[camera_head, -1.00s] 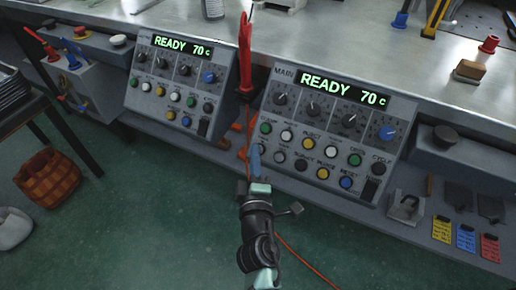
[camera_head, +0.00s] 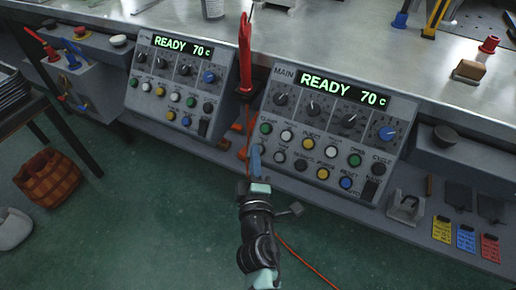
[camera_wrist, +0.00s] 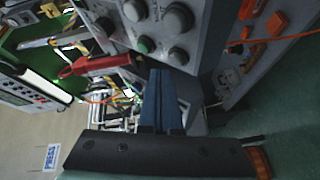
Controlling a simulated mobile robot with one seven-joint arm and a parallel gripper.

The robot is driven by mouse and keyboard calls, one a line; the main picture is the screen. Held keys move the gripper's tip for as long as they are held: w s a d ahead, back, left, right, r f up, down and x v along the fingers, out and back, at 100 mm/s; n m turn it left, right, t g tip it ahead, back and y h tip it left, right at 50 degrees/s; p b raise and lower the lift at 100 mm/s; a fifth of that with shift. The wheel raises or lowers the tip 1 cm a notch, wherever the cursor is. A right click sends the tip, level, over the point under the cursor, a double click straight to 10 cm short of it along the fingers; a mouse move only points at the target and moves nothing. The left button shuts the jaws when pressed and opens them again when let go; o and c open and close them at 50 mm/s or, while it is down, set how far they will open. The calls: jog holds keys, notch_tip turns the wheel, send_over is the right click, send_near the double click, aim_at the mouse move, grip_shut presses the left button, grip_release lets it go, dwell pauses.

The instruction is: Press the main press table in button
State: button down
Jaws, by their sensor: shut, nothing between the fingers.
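The main press panel (camera_head: 290,84) is a grey sloped box marked MAIN, with a lit display reading READY 70 c. Below its knobs are two rows of coloured buttons, including a green button (camera_head: 265,128) and a white button (camera_head: 287,136). The labels are too small for me to tell which is table in. My gripper (camera_head: 255,153) is shut and empty, its blue fingers upright at the panel's lower left edge. In the wrist view the closed fingers (camera_wrist: 160,90) point toward the panel (camera_wrist: 205,42), below a green button (camera_wrist: 146,45). Contact cannot be told.
A second panel (camera_head: 150,75) stands to the left, also reading READY 70 c. A red-handled tool (camera_head: 245,60) hangs between the panels. An orange cable (camera_head: 305,262) runs along the green floor. A metal worktop (camera_head: 330,40) lies behind.

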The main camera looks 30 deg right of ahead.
dwell(0.6)
jog(key=shift+w+d+f, duration=0.2)
jog(key=shift+d+f, duration=0.05)
jog(key=shift+d, duration=0.05)
